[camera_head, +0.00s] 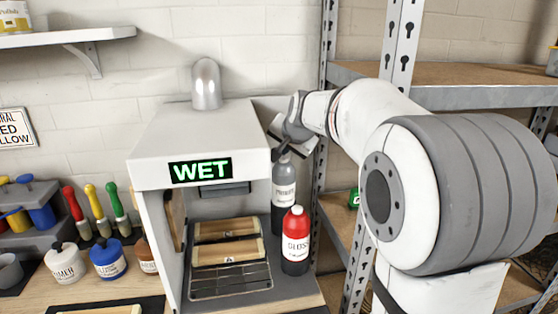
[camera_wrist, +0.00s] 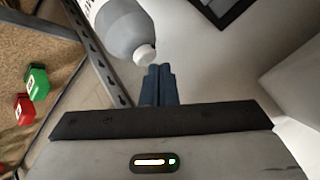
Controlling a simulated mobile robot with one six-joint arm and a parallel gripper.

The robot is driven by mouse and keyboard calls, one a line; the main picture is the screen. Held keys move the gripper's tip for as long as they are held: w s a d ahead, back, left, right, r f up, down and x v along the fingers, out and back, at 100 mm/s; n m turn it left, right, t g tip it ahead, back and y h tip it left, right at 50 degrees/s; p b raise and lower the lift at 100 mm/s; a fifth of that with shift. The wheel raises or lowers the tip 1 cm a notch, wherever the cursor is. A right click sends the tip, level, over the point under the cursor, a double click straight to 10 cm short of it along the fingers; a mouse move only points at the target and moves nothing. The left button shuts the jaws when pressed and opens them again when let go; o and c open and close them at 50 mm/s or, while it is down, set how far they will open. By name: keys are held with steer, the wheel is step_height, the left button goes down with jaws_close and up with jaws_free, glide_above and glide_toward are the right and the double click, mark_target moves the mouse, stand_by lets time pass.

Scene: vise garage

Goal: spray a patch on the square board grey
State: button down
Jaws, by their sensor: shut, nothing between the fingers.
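A grey spray can (camera_head: 285,190) with a white label stands upright at the right side of the white booth. In the wrist view the can (camera_wrist: 118,25) shows at the top, with its pale nozzle (camera_wrist: 145,54) pointing at my fingers. My gripper (camera_head: 281,137) is at the top of this can; in the wrist view its dark fingers (camera_wrist: 158,82) are shut and empty, close to the nozzle. I cannot tell whether they touch it. Wood-edged panels (camera_head: 228,251) lie on a wire rack inside the booth; I cannot tell which is the square board.
A red-topped can (camera_head: 295,243) labelled GLOSS stands in front of the grey can. The booth (camera_head: 200,145) shows a green WET sign (camera_head: 200,170). Paint jars (camera_head: 108,260) and brushes stand on the bench at left. A metal shelf post (camera_head: 326,100) rises close behind my gripper.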

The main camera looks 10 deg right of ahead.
mark_target(284, 160)
steer(key=shift+f+b, duration=0.3)
steer(key=shift+f, duration=0.15)
stand_by(0.6)
steer(key=shift+r, duration=0.1)
steer(key=shift+r+p, duration=0.6)
steer(key=shift+r, duration=0.15)
steer(key=shift+r, duration=0.1)
step_height(284, 160, up, 6)
steer(key=p, duration=0.4)
stand_by(0.6)
